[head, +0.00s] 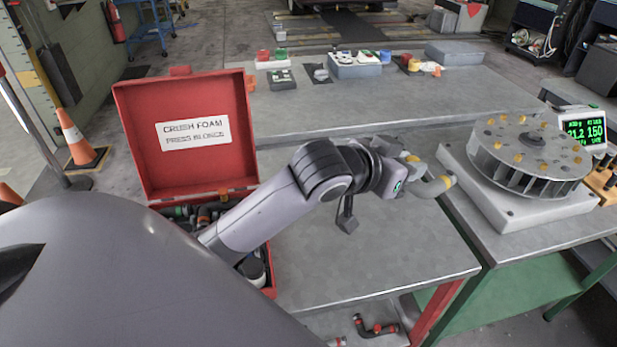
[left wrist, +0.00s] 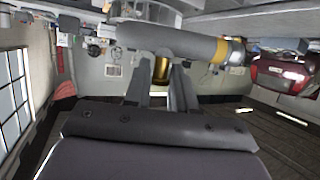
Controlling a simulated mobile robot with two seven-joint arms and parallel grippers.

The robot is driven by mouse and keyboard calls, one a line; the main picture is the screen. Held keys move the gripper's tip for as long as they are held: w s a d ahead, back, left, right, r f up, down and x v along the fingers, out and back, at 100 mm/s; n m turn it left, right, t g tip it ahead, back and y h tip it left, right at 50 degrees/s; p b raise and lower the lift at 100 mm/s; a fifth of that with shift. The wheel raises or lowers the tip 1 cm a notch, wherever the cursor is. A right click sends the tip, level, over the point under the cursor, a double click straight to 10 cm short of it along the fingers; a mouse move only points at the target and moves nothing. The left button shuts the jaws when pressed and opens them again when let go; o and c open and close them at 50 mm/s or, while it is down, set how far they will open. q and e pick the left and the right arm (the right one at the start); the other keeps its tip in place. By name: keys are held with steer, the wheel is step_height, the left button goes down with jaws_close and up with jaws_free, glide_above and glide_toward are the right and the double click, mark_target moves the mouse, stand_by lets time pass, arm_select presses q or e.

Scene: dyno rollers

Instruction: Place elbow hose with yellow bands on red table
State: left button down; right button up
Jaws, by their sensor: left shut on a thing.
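My left gripper (head: 410,172) is shut on the grey elbow hose with yellow bands (head: 436,187), held above the right edge of the red table. In the left wrist view the hose (left wrist: 170,42) lies across the fingertips (left wrist: 162,82). One yellow band shows near its right end, and a yellow-gold part shows between the fingers. The red table (head: 375,255) has a bare grey metal top and a red leg at its front right corner. My right gripper is not in view.
A finned rotor (head: 528,155) on a grey plate sits on the green-framed table (head: 520,235) at right, near a display (head: 583,130). The red table's front middle is clear.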

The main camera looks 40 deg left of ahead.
arm_select(q)
step_height(320, 180, down, 20)
steer(key=b, duration=0.6)
steer(key=shift+r, duration=0.1)
steer(key=shift+f, duration=0.2)
steer(key=c, duration=0.9)
jaws_free()
steer(key=shift+c, duration=0.2)
